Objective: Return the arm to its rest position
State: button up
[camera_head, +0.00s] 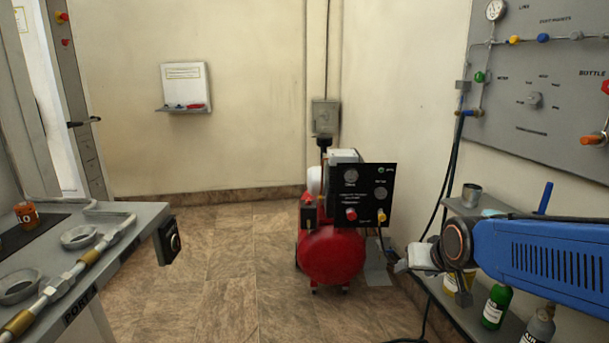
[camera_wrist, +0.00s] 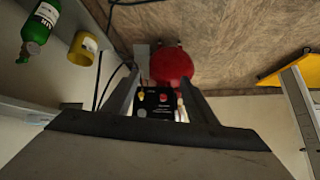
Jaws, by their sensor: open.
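My arm (camera_head: 540,262) reaches in from the right edge of the head view, in front of the right wall and over the low shelf. My gripper (camera_wrist: 160,78) is open in the wrist view, with nothing between its two dark fingers. Beyond the gap lie the red compressor (camera_wrist: 172,64) and its black control panel (camera_wrist: 157,101), apart from the fingers. In the head view the compressor (camera_head: 332,256) stands on the floor left of my arm. The fingertips are too small to make out clearly there.
A grey wall panel (camera_head: 545,90) with gauge and valves hangs behind. A workbench (camera_head: 140,215) with fittings stands left. The floor (camera_head: 220,270) between is clear.

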jog(key=s+d+g, duration=0.1)
jog(key=s, duration=1)
jog(key=s+d+f+n+g, duration=0.1)
jog(key=s+g, duration=0.1)
jog(key=s, duration=0.9)
jog(key=shift+f, duration=0.3)
jog(key=shift+w, duration=0.1)
